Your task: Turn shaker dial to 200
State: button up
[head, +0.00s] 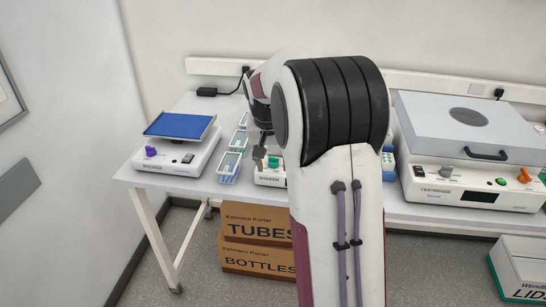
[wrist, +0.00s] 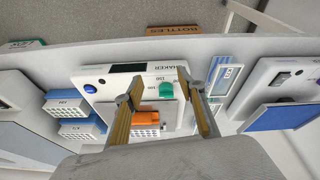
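The shaker (head: 268,178) is a white box on the bench, mostly hidden behind my arm in the head view. In the wrist view it appears upside down, with its dark display (wrist: 128,68) and its SHAKER label along the front. A green dial (wrist: 167,90) sits on its face, with small numbers beside it that I cannot read surely. A blue knob (wrist: 90,88) is at the other end. My gripper (wrist: 161,84) is open, its two fingers apart over the shaker, with the dial between them in this view. I cannot tell whether either finger touches it.
An orange block (wrist: 147,117) lies on the shaker's platform. Another device with a blue platform (head: 180,126) stands left, and pale blue racks (head: 230,163) sit between. The centrifuge (head: 455,175) is at right. Boxes (head: 257,260) stand under the bench.

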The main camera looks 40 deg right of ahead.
aim_at(273, 158)
jog(key=shift+m+t+h, duration=0.4)
jog(key=shift+m+t, duration=0.1)
jog(key=shift+m, duration=0.4)
jog(key=w+d+r, duration=0.1)
jog(key=w+r, duration=0.1)
jog(key=w+d+r, duration=0.1)
jog(key=w, duration=0.1)
jog(key=shift+d+r, duration=0.1)
jog(key=shift+d, duration=0.2)
jog(key=shift+x, duration=3.9)
jog(key=c, duration=1.1)
